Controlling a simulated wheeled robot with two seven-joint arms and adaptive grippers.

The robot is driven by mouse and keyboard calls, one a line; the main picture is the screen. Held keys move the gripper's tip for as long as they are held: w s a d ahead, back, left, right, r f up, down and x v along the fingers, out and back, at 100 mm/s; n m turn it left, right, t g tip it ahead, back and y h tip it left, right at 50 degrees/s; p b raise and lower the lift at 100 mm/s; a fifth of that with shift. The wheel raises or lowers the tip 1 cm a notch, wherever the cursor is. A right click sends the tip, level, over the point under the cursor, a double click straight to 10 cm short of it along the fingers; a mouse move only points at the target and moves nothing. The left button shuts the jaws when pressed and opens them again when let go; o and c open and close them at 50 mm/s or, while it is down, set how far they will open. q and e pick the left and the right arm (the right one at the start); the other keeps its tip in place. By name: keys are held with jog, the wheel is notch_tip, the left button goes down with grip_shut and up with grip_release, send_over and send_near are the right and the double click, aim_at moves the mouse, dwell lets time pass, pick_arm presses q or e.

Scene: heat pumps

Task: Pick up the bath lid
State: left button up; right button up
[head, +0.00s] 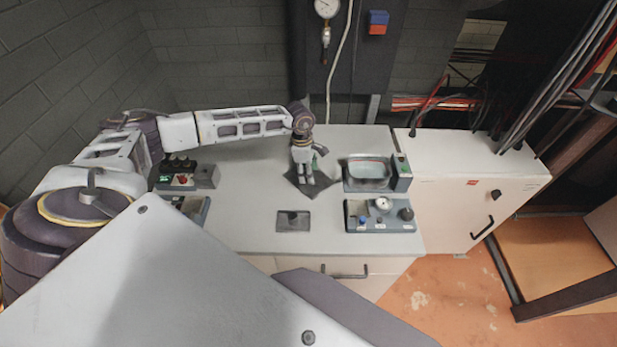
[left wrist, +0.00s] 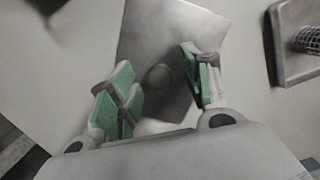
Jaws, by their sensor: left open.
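The bath lid looks like a flat grey metal plate with a round knob; it lies on the pale worktop (head: 245,215). In the left wrist view the lid (left wrist: 150,30) is below my left gripper (left wrist: 155,70), with its knob (left wrist: 159,77) between the two green-padded fingers. The fingers are open and apart from the knob in that view. In the head view my left gripper (head: 310,176) points down over the dark lid (head: 322,186) and hides part of it. The open bath (head: 368,169) stands right of the lid. My right gripper is not in view.
A gauge box (head: 380,214) stands in front of the bath. Switch boxes (head: 187,175) sit at the worktop's left. A small dark plate (head: 293,220) lies in front of the lid. A white cabinet (head: 465,185) with cables stands at the right. Bare worktop lies left of the lid.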

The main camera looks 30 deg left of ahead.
pick_arm(q)
jog(key=shift+f, duration=0.55)
grip_shut()
